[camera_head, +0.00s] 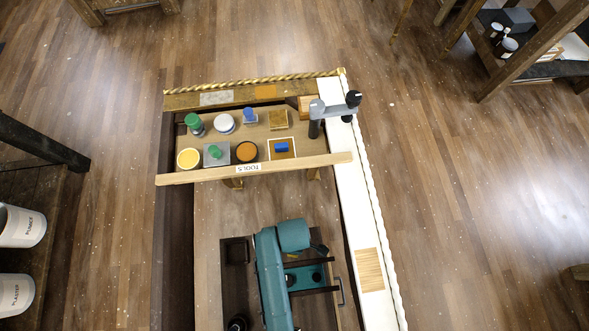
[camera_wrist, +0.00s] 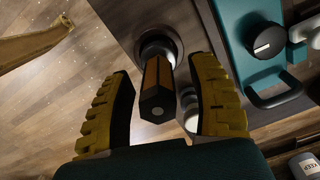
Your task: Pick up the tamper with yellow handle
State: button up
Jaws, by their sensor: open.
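The wrist view shows an upright tool with an orange-brown and black faceted handle (camera_wrist: 152,77) and a dark round foot (camera_wrist: 160,46). It looks like the tamper, though the handle reads more orange-brown than yellow. My gripper (camera_wrist: 162,72) is open, with one yellow ribbed finger on each side of the handle. The handle's end points toward the wrist camera, and a gap shows beside it on both sides. In the head view my teal arm reaches over the lower part of the console, and I cannot make out the fingers or the tamper there.
A teal panel with a black knob (camera_wrist: 265,42) and a dark handle lies right of the tool. A pale metal piece (camera_wrist: 190,105) shows behind the right finger. The labelled tools tray (camera_head: 335,158) holds several small items. A grey-black fixture (camera_head: 337,111) stands at its right corner.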

jog(key=shift+w, duration=0.1)
jog(key=shift+r, duration=0.1)
grip_shut()
